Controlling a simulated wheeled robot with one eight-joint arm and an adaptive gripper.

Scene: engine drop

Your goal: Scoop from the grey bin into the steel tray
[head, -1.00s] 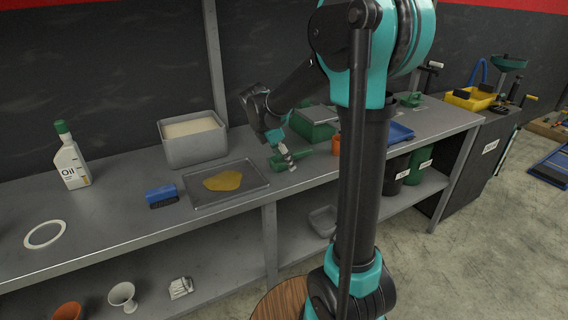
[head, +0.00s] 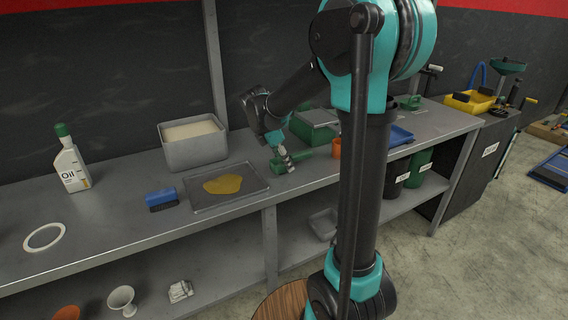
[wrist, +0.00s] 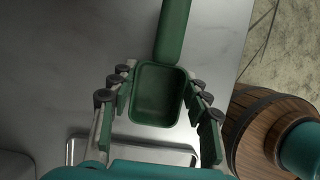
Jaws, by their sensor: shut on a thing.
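My gripper (head: 283,159) is low over the bench, just right of the steel tray. In the wrist view its fingers (wrist: 160,100) stand on both sides of the green scoop (wrist: 158,93) and are shut on its bowl. The bowl looks empty, and the handle (wrist: 174,32) points away from my wrist. In the head view the scoop (head: 315,153) is partly hidden by the fingers. The grey bin (head: 195,155) stands behind the tray, filled near its rim with pale material (head: 190,130). The steel tray (head: 245,192) holds a flat yellow-brown patch (head: 223,184).
A blue brush (head: 161,199) lies left of the tray, with a white ring (head: 44,236) and an oil bottle (head: 70,165) further left. A green box (head: 312,128) and orange container (head: 337,148) stand near my gripper. A wooden stool (wrist: 255,125) is off the bench edge.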

